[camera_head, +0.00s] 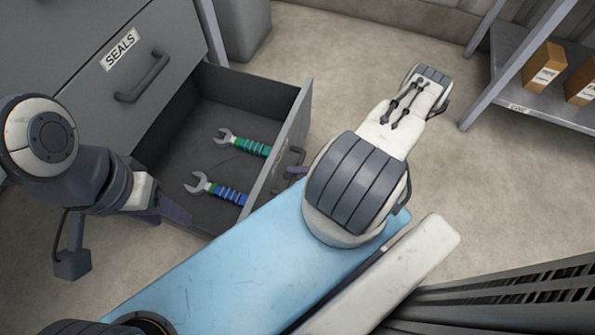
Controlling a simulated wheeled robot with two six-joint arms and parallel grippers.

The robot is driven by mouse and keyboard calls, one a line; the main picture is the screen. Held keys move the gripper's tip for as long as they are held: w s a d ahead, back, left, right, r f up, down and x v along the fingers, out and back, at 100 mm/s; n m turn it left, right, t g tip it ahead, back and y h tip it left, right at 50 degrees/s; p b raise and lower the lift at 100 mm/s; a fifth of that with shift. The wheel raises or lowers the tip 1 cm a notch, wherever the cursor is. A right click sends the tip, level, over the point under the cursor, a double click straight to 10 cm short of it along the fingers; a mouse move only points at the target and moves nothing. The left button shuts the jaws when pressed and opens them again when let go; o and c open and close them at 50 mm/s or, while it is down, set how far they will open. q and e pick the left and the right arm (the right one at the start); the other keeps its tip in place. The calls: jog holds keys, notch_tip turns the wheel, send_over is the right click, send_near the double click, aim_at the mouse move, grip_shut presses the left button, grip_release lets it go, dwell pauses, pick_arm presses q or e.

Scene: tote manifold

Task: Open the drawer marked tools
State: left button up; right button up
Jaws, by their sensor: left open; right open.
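A grey drawer (295,125) stands pulled out of the cabinet, below the closed drawer labelled SEALS. Its own label cannot be read from this angle. Inside lie a wrench with a green handle (252,146) and a wrench with a blue handle (229,194). The drawer's handle (291,157) is on its front face, partly hidden. My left gripper (172,212) is open and empty by the drawer's near side, apart from the wrenches.
The SEALS drawer (95,90) has a bar handle (143,77). A metal shelf (530,110) with cardboard boxes (545,66) stands at the upper right. Dark ribbed slats (500,295) lie at the lower right. Bare floor (370,70) is free beyond the drawer.

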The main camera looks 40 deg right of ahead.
jog(key=p+v, duration=0.1)
jog(key=v, duration=0.9)
jog(key=shift+s+d+p, duration=0.2)
jog(key=shift+p, duration=0.15)
jog(key=w+a+r+n+g+h+p, duration=0.25)
jog(key=w+r+n+g, duration=0.25)
jog(key=r+n+g, duration=0.4)
jog(key=w+a+r+n+g+h+p, duration=0.2)
jog(key=w+r+n+g+p, duration=0.25)
jog(key=r+n+g, duration=0.45)
jog(key=a+r+n+t+h+p, duration=0.1)
jog(key=a+r+n+h+p, duration=0.1)
jog(key=a+r+n+h, duration=0.5)
jog(key=a+r+n+t+h+p, duration=0.1)
jog(key=a+r+n+h+p, duration=0.2)
jog(key=a+r+n, duration=0.75)
jog(key=s+a+r+n+t+p, duration=0.35)
jog(key=s+r+n, duration=0.45)
jog(key=r+n, duration=0.4)
notch_tip(320, 180, up, 38)
jog(key=a+n+t+p, duration=0.1)
jog(key=n+p, duration=0.1)
jog(key=p, duration=3.5)
jog(key=shift+s+a+f+h+p, duration=0.2)
jog(key=shift+s+f+h+p, duration=0.05)
jog(key=shift+h+p, duration=0.2)
